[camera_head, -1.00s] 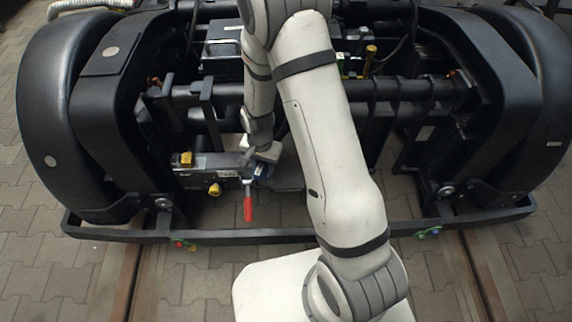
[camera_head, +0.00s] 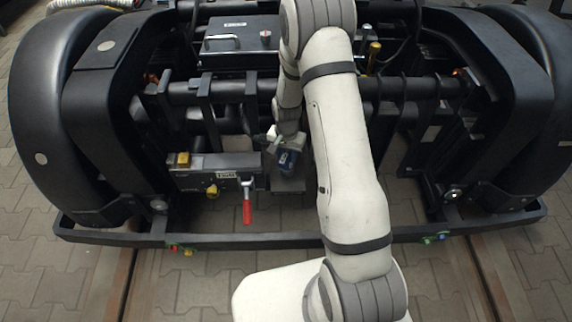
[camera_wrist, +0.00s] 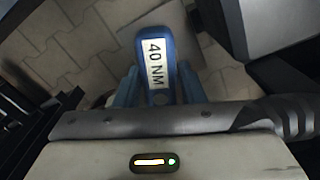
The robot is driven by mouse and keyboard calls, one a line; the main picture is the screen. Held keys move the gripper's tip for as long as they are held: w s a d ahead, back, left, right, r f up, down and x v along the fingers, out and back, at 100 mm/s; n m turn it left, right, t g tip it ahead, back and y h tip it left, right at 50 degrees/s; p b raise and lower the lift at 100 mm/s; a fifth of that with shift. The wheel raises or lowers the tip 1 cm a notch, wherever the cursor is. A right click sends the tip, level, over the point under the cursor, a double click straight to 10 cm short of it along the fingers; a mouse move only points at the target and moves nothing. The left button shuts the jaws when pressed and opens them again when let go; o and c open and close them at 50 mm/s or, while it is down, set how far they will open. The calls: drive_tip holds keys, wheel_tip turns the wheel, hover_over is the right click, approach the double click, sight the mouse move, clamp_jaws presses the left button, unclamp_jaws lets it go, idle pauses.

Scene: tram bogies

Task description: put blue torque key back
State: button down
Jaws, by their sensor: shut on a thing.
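The blue torque key (camera_head: 286,161) is in my gripper (camera_head: 283,150), right of the grey box with the red-handled lever. In the wrist view the blue key (camera_wrist: 157,45) bears a white label reading "40 NM", and my gripper (camera_wrist: 155,95) is shut on it, with blue fingers on both sides. The key is held above the paving, apart from the box in the head view. The key's lower part is hidden from the wrist camera.
The grey box (camera_head: 217,171) carries yellow knobs and a red-handled lever (camera_head: 247,203). A black case (camera_head: 238,44) with a handle sits behind on the bogie. A black frame bar (camera_head: 300,237) runs along the front.

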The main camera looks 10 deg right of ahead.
wheel_tip(320, 180, down, 5)
drive_tip(key=shift+w+d+r+b, duration=0.1)
drive_tip(key=shift+b, duration=1.1)
drive_tip(key=shift+r, duration=0.1)
drive_tip(key=c, duration=0.9)
unclamp_jaws()
